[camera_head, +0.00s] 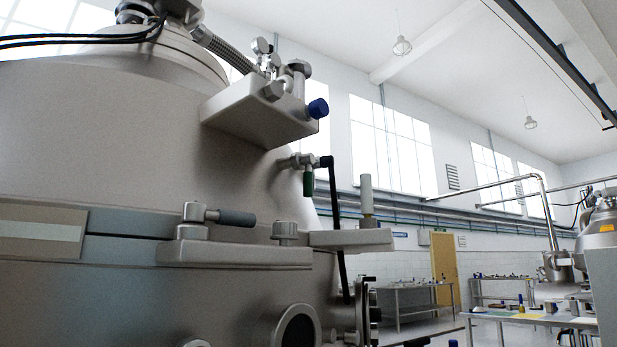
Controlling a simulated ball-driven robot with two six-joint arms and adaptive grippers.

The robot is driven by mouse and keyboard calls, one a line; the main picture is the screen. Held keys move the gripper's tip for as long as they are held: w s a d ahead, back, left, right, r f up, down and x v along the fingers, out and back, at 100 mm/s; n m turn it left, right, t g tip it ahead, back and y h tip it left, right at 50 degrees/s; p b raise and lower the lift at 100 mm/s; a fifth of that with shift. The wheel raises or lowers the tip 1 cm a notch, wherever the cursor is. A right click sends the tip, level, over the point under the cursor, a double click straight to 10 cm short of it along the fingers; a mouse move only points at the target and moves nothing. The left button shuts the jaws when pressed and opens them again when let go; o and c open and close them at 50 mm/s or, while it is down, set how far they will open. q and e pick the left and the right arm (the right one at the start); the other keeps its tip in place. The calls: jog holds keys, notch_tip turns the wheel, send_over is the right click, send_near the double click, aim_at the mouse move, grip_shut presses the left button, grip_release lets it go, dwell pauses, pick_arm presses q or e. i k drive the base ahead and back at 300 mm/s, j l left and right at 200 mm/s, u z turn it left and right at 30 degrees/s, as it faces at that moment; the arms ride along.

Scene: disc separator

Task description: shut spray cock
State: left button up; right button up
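A small cock (299,161) sticks out from the right side of the large steel separator (120,130), below a grey valve block. I take it to be the spray cock. Its green handle (308,184) hangs straight down, across the line of the short horizontal pipe. A black hose (337,225) leaves the cock's outer end through an elbow and runs down. Nothing touches the handle. Neither of my grippers can be made out in this view.
The valve block (262,112) with a blue knob (318,108) overhangs the cock. Below are a clamp lever with a dark grip (236,217) and a bracket with an upright pale handle (366,194). Tables (412,290) stand far back at right.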

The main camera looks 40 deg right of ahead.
aim_at(307, 159)
jog(key=k+l+z, duration=0.1)
jog(key=l+z, duration=0.2)
jog(key=l, duration=0.3)
jog(key=k+l+z, duration=0.1)
jog(key=l+z, duration=0.2)
jog(key=l, duration=0.35)
